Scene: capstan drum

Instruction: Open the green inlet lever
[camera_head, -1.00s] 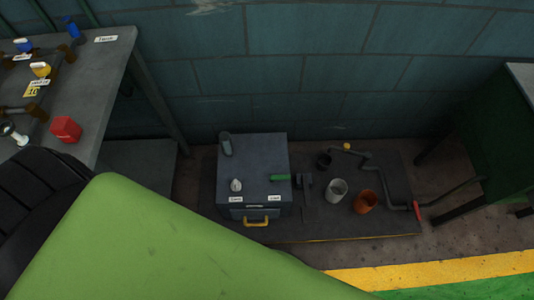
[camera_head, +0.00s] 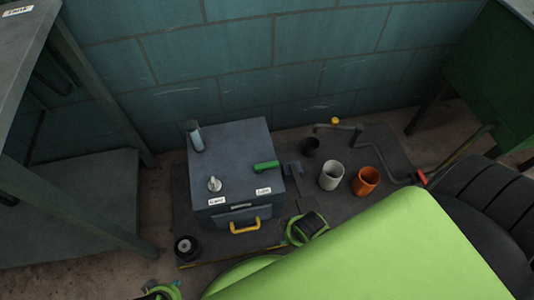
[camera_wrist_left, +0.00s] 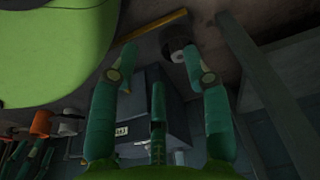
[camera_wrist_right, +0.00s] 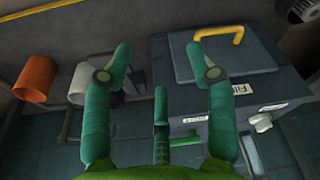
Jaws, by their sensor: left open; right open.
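The green lever (camera_head: 266,166) lies on the right side of the top of a dark blue-grey box (camera_head: 226,140), pointing sideways, with a small white label (camera_head: 264,190) in front of it. In the right wrist view the lever (camera_wrist_right: 187,138) shows beyond my right gripper (camera_wrist_right: 160,50). That gripper is open and empty, its fingers spread above the box's left part and the floor beside it, apart from the lever. My left gripper (camera_wrist_left: 158,52) is open and empty, facing the box (camera_wrist_left: 172,90) from a distance. In the head view my green arm parts hide the floor in front.
The box also bears a white knob (camera_head: 214,184), a grey upright handle (camera_head: 195,138) and a yellow front handle (camera_head: 244,226). Right of it stand a white cup (camera_head: 331,175), an orange cup (camera_head: 366,181) and a crank rod (camera_head: 385,168). A black roller (camera_head: 187,248) stands front left.

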